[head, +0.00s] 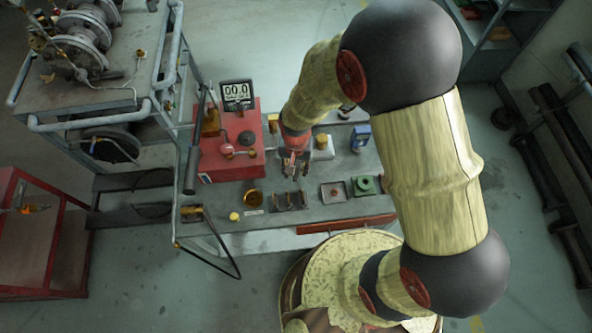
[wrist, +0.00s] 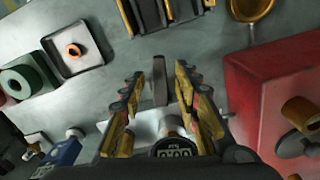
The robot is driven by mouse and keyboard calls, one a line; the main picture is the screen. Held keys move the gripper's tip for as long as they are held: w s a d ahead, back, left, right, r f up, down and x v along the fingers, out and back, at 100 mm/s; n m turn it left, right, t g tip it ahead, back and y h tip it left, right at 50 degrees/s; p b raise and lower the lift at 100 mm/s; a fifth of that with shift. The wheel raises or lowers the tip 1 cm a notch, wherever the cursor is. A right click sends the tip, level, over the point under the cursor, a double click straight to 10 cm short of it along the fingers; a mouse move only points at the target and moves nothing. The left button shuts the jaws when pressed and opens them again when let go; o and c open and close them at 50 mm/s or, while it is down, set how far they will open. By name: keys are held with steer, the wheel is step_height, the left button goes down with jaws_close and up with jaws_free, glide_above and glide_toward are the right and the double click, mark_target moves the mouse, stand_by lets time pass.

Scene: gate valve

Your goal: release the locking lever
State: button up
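My gripper (head: 294,168) hangs over the bench in the head view, pointing down. In the wrist view its fingers (wrist: 158,78) are spread apart. A narrow grey upright bar (wrist: 160,88) shows in the gap between them, above a pale block (wrist: 150,125); it may be the locking lever. I cannot tell whether the bar lies between the fingertips or beyond them, and I see no finger touching it. A small digital display (wrist: 173,151) shows low between the finger bases. In the head view my gripper and arm hide the bar.
A red box (head: 230,160) with a gauge (head: 238,95) stands left of my gripper. A black rack (head: 290,203), brass bowl (head: 253,198), square tray (head: 333,193) and green ring (head: 367,185) line the front. A blue device (head: 361,137) stands right. A trolley (head: 110,75) is at left.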

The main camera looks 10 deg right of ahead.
steer(key=shift+f, duration=0.45)
steer(key=c, duration=0.8)
jaws_close()
